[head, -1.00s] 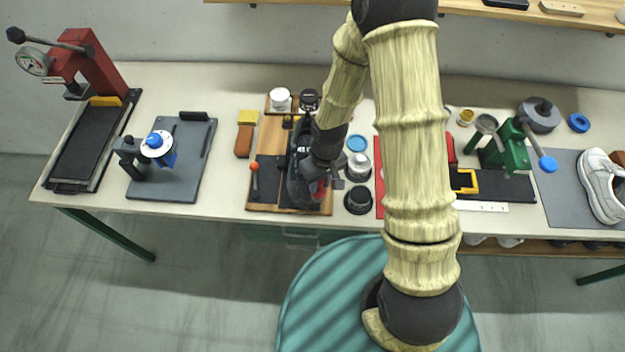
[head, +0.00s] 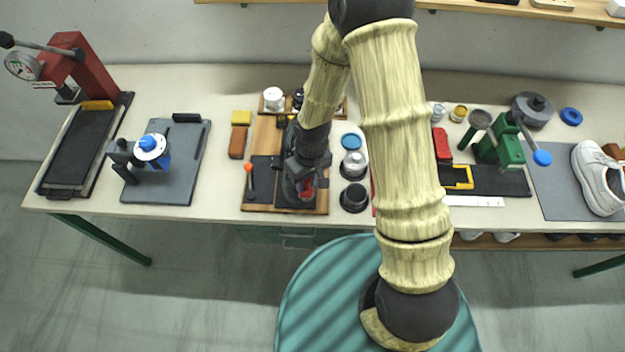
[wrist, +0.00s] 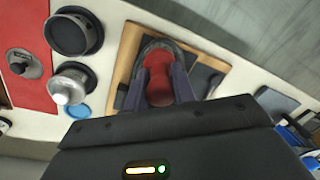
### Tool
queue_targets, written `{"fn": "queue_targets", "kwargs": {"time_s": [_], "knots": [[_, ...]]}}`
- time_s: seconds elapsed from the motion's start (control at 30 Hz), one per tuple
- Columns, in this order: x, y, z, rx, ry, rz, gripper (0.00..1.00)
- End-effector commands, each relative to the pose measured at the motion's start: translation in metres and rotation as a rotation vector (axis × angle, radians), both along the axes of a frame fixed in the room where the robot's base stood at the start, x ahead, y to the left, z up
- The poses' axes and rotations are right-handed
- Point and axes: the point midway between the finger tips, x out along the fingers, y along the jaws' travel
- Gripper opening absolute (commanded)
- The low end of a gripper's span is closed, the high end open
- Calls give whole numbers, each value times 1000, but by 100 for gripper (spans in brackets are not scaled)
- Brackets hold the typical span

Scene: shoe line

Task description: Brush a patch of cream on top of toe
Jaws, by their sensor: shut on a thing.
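My gripper (wrist: 158,95) is shut on a red-handled tool, likely the brush (wrist: 159,80), which shows between the two fingers in the wrist view. Its red part also shows in the head view (head: 306,188), below my wrist.
A silver-topped jar (head: 354,164) and a black round pot (head: 354,197) stand right of the board. An orange-tipped tool (head: 249,178) lies on its left side. White and dark jars stand behind. A grey mat with a blue-topped device (head: 153,145) is farther left.

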Motion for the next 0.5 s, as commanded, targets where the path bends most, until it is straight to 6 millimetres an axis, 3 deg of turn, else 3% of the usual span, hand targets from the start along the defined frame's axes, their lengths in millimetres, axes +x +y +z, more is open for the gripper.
{"fn": "queue_targets", "kwargs": {"time_s": [0.5], "knots": [[1, 11, 0, 2, -3, 1, 3]]}}
